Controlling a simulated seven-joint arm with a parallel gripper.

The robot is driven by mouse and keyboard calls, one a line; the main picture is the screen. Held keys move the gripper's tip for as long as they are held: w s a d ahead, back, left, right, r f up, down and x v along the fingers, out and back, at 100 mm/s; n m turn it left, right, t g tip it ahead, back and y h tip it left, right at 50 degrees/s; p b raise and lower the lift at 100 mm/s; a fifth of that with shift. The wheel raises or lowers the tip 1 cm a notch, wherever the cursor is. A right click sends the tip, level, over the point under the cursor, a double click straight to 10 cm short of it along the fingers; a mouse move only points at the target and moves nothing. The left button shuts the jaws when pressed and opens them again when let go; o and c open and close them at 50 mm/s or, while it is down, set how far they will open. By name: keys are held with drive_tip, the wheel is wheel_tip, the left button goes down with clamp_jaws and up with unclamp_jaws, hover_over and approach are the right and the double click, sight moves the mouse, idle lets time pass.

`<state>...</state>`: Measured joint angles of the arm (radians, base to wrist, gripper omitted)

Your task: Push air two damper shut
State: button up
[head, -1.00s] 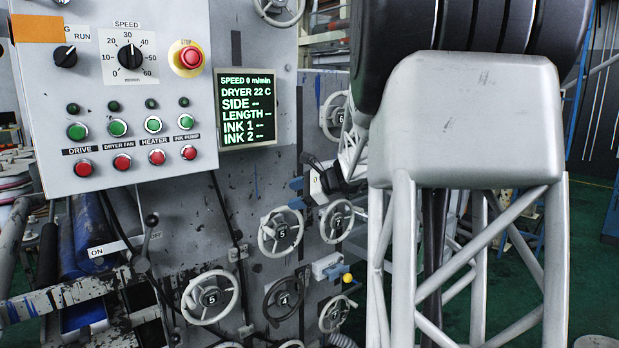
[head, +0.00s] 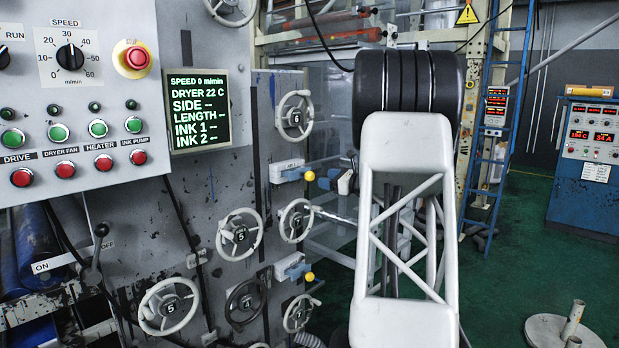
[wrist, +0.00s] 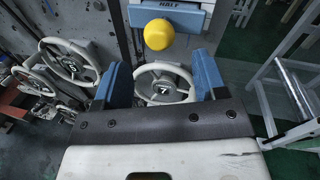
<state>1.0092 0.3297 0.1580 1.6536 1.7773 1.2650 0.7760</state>
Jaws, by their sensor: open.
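Two damper units with yellow knobs stand on the grey machine side in the head view: an upper one (head: 287,172) with its knob (head: 309,175), and a lower one (head: 290,266) with its knob (head: 309,277). I cannot read which is air two. In the wrist view a yellow knob (wrist: 158,34) hangs below a plate marked HALF (wrist: 168,5), above handwheel 7 (wrist: 164,86). My gripper (wrist: 160,65) is open, its two blue fingers apart and empty. The knob lies beyond the fingertips, between their lines; no contact shows. In the head view my arm hides most of the gripper.
Handwheels 6 (head: 294,115), 7 (head: 297,221) and 5 (head: 239,234) stick out around the dampers. The control panel (head: 75,95) and green-text display (head: 198,110) are left. A blue ladder (head: 497,125) stands right. Green floor (head: 520,230) at right is mostly clear.

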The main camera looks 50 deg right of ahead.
sight(302, 173)
drive_tip(key=shift+w, duration=0.15)
drive_tip(key=shift+w+a, duration=0.25)
drive_tip(key=shift+w, duration=1)
drive_tip(key=shift+w+a, duration=0.3)
drive_tip(key=shift+w, duration=0.9)
drive_tip(key=shift+w+a, duration=0.25)
drive_tip(key=shift+w, duration=1)
clamp_jaws()
drive_tip(key=shift+w, duration=1.85)
unclamp_jaws()
